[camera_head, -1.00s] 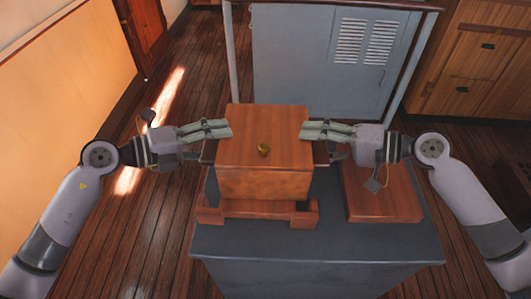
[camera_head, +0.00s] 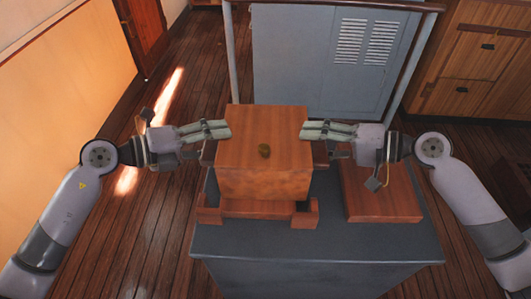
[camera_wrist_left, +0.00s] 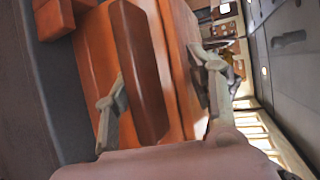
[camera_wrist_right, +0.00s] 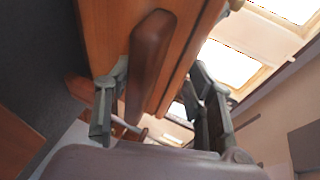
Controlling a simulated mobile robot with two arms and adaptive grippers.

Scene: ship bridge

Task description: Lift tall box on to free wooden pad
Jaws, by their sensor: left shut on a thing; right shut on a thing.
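My left gripper (camera_head: 228,130) is shut on the dark wooden handle (camera_wrist_left: 142,70) on the box's left side. My right gripper (camera_head: 304,130) is shut on the matching handle (camera_wrist_right: 150,65) on the right side. The free wooden pad (camera_head: 385,205) lies to the right, bare, partly hidden behind my right gripper.
The grey stand top (camera_head: 310,245) is clear in front of both pads. A grey louvred cabinet (camera_head: 320,60) stands behind, with a railing before it. Wooden drawers (camera_head: 475,65) are at the back right. Plank floor (camera_head: 150,225) is open on the left.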

